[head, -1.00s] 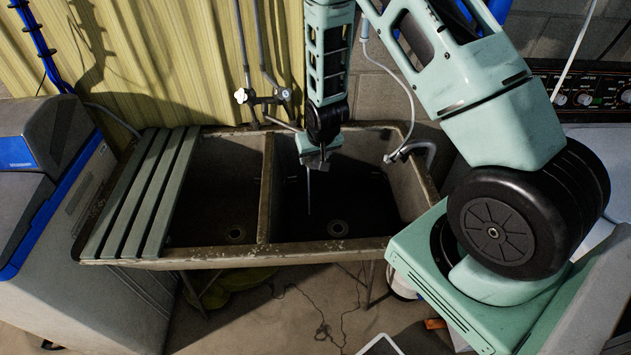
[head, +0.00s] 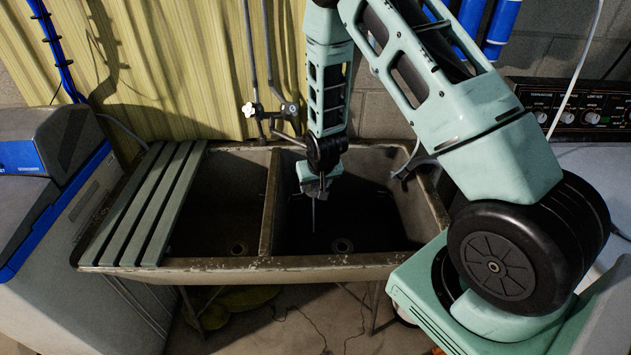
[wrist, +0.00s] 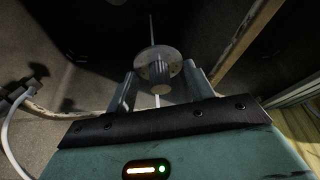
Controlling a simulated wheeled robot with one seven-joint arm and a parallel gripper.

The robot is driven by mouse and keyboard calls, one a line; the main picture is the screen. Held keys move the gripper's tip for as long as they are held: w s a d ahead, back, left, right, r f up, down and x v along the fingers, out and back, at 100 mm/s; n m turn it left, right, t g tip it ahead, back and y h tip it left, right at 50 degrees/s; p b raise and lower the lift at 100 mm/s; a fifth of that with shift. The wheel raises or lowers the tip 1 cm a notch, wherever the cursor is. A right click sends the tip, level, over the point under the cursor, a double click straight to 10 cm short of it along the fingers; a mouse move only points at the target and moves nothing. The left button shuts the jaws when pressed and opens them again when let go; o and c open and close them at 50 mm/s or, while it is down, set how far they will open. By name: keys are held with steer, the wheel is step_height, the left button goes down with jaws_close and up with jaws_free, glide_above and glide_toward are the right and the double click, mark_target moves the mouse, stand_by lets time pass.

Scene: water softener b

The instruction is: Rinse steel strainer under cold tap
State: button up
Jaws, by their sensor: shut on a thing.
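My gripper (head: 316,192) hangs over the right basin of the double stone sink (head: 330,262), pointing down. In the wrist view, my gripper (wrist: 160,85) is shut on the steel strainer (wrist: 157,66), which shows as a small round disc with a ridged knob and a thin rod. In the head view only the thin rod shows below the fingers, inside the basin. Two taps stand on the wall pipes behind the sink: a white-handled tap (head: 249,109) and a darker-handled tap (head: 290,110). A spout runs right from them and passes behind my arm. I cannot tell whether water runs.
A slatted green drainboard (head: 140,205) covers the sink's left end. A divider (head: 270,205) separates the basins. A hose (head: 408,163) hooks over the right rim and shows in the wrist view (wrist: 8,140). A grey and blue unit (head: 55,200) stands left.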

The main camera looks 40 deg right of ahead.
step_height(320, 180, down, 11)
steer(key=b, duration=0.7)
steer(key=w+d+b, duration=0.1)
steer(key=w+d, duration=0.3)
steer(key=w, duration=0.3)
steer(key=shift+w+d+r, duration=0.3)
steer(key=shift+d, duration=0.1)
steer(key=shift+s, duration=0.1)
stand_by(2.2)
steer(key=s+a, duration=0.4)
steer(key=s, duration=0.3)
steer(key=shift+s+a, duration=0.2)
steer(key=shift+a, duration=0.2)
stand_by(1.4)
